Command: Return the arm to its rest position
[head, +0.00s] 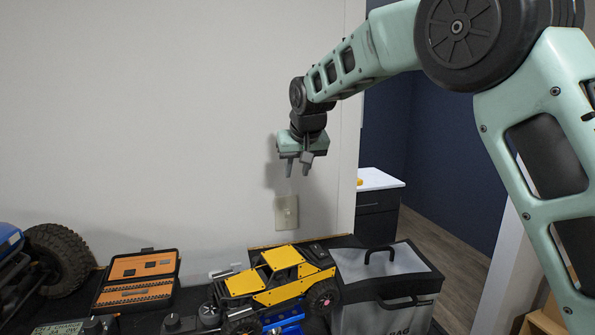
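My gripper (298,167) hangs at the end of my arm, pointing down in front of the white wall. It is well above the bench and apart from everything on it. Its two dark fingers stand apart with a gap between them, and nothing shows in the gap. My arm reaches in from the right side of the picture, bent at a large dark joint.
Below my gripper a yellow crawler (279,277) stands on a blue support. A grey lidded bag (385,275) is right of it. An orange tool case (139,279) lies open at left, beside a large-tyred vehicle (62,258). A wall switch (286,212) is behind.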

